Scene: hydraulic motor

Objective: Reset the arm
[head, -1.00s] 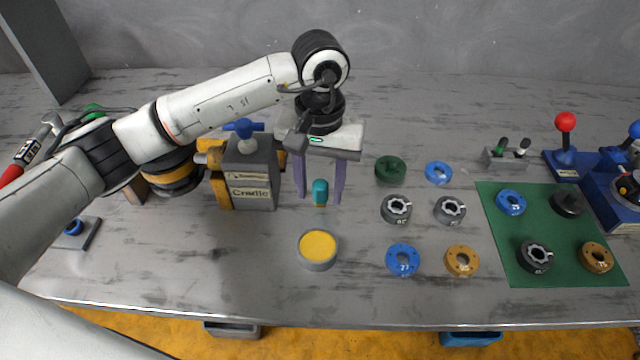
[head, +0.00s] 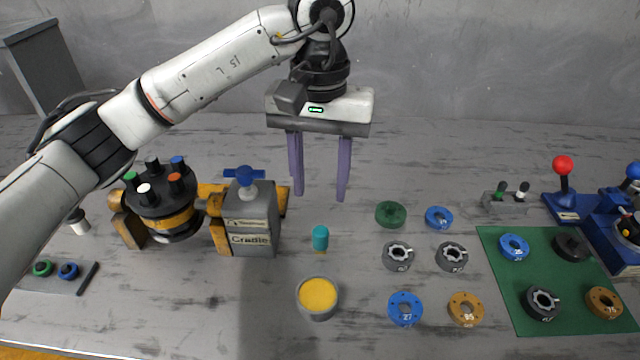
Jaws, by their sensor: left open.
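My left gripper (head: 319,196) is open and empty, with its two purple fingers pointing down and apart. It hangs above the table, behind a small teal-topped piece (head: 320,238) that stands upright on the table and is not touched by the fingers. My left arm reaches in from the left side of the view. The grey cradle (head: 250,222) with a blue knob stands left of the gripper. The motor (head: 166,205), black and yellow with coloured caps, is joined to the cradle's left side. My right gripper is not in view.
A yellow-filled grey cup (head: 317,298) stands in front. Several rings, such as a green one (head: 390,214) and a blue one (head: 405,309), lie right of centre. A green mat (head: 507,290) holds more rings. A red-knobbed lever (head: 563,180) stands at far right.

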